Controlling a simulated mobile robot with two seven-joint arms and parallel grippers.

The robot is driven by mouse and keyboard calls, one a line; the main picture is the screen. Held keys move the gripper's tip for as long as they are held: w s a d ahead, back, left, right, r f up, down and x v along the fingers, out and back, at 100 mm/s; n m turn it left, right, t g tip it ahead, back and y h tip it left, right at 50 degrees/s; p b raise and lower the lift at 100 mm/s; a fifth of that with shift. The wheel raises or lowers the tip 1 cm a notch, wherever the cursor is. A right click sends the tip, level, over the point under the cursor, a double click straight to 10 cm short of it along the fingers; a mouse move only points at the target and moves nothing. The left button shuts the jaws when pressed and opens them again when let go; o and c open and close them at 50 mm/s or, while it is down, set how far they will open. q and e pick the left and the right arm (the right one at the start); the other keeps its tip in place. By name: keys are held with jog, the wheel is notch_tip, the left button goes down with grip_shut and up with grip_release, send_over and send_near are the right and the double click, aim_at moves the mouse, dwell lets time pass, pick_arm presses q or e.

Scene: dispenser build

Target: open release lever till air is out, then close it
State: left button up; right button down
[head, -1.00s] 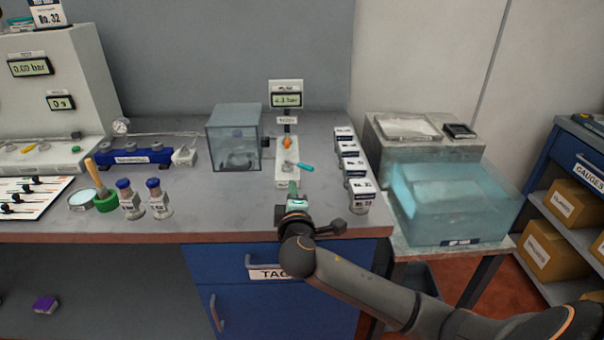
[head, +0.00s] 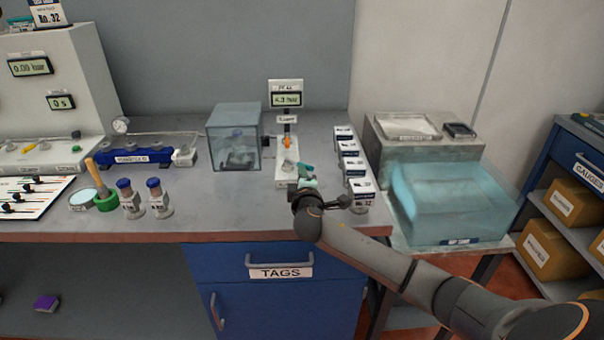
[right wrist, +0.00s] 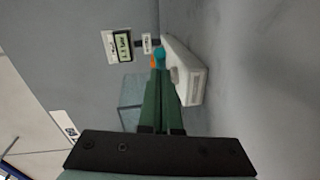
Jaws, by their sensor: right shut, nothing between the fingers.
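The teal release lever (head: 306,168) sticks out to the right from the white test stand (head: 283,172) in the head view. In the right wrist view the teal lever (right wrist: 160,55) shows just past my fingertips. An orange part (head: 287,142) sits behind it on the stand. The stand's display (head: 286,99) appears to read 4.3 bar. My right gripper (head: 306,181) is shut and empty, its green fingers (right wrist: 160,90) close to the lever; whether they touch it I cannot tell. My left gripper is out of view.
A clear box (head: 235,138) stands left of the stand. A row of white labelled blocks (head: 349,165) is close on the right.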

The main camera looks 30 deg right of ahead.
jog(key=shift+d+n+t+y+p, duration=0.3)
jog(key=shift+d+n+y, duration=0.35)
jog(key=shift+y, duration=0.15)
jog(key=shift+d, duration=0.5)
